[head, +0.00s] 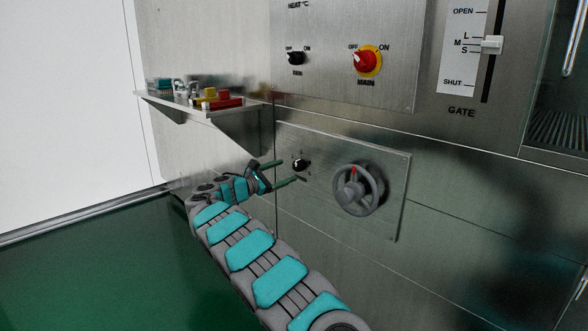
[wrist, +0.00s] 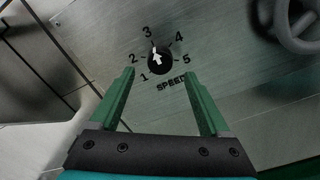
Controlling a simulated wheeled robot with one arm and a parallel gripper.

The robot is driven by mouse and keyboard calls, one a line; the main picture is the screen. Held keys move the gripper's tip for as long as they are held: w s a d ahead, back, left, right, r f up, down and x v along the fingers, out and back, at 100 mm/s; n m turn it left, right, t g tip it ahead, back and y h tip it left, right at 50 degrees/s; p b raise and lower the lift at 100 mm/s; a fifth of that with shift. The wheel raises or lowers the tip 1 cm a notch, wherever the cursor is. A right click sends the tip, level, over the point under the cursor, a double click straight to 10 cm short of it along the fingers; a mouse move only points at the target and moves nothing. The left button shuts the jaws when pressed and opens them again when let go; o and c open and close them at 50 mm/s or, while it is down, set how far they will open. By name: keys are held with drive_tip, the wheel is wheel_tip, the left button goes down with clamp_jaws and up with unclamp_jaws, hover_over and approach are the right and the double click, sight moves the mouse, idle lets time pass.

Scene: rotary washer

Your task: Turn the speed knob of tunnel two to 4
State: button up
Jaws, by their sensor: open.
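The speed knob (wrist: 160,60) is a black round dial with a white pointer on a steel plate. In the wrist view the numbers 1 to 5 and the word SPEED surround it, and the pointer points at about 3. The knob also shows in the head view (head: 300,165), left of a grey handwheel. My gripper (head: 284,172) is open, with its two green fingers reaching toward the knob. In the wrist view my gripper (wrist: 160,82) has its fingertips apart on either side below the knob, with nothing between them. No tunnel number is legible.
The grey handwheel (head: 358,189) with a red mark is right of the knob. A steel shelf (head: 215,112) with several small items juts out above my wrist. The FAN knob (head: 295,58), the red MAIN switch (head: 366,62) and the GATE lever (head: 492,45) are higher up.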

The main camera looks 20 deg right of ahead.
sight(296, 167)
drive_tip(key=x, duration=0.4)
drive_tip(key=shift+w+d, duration=0.1)
drive_tip(key=shift+d, duration=0.15)
clamp_jaws()
idle(0.4)
